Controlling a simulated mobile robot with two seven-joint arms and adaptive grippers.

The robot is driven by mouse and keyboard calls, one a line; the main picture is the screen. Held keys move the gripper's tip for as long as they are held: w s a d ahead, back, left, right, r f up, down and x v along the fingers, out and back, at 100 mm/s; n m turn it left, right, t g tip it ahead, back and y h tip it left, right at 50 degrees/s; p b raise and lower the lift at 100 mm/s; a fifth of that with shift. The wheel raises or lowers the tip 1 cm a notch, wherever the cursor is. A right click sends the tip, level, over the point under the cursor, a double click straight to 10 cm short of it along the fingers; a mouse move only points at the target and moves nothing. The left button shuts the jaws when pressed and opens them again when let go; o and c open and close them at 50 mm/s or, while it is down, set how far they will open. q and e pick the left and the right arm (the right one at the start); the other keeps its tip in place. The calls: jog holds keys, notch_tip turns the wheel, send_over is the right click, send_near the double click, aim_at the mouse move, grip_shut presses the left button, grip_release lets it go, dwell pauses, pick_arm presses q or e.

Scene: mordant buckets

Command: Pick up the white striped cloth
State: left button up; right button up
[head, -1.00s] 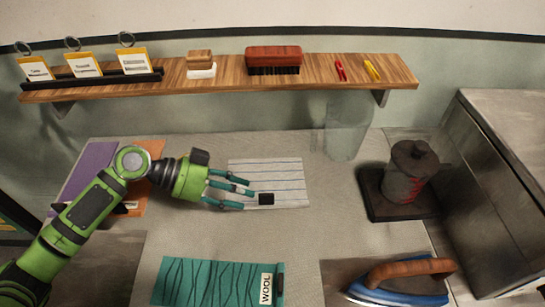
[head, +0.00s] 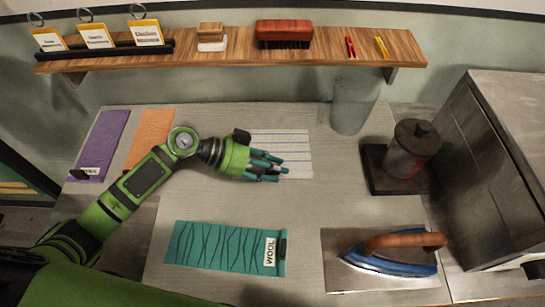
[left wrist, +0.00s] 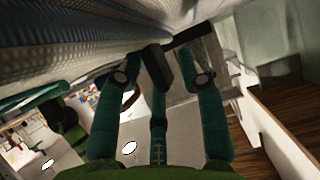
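The white striped cloth (head: 292,145) lies flat on the table, at the back middle in the head view. My left gripper (head: 270,170) comes in from the left, with its fingers over the cloth's front-left part. The fingers hide whatever lies under them, including the place of the cloth's black tab. In the left wrist view the teal fingers (left wrist: 165,70) reach forward with a dark block between them. I cannot tell whether it is the tab or part of a finger, nor whether the fingers grip. My right gripper is not in view.
A teal cloth labelled WOOL (head: 220,248) lies in front. Purple (head: 103,140) and orange (head: 150,130) cloths lie left. A wooden shelf (head: 220,50) runs behind.

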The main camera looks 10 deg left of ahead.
pick_arm(q)
grip_shut()
jog(key=shift+r, duration=0.1)
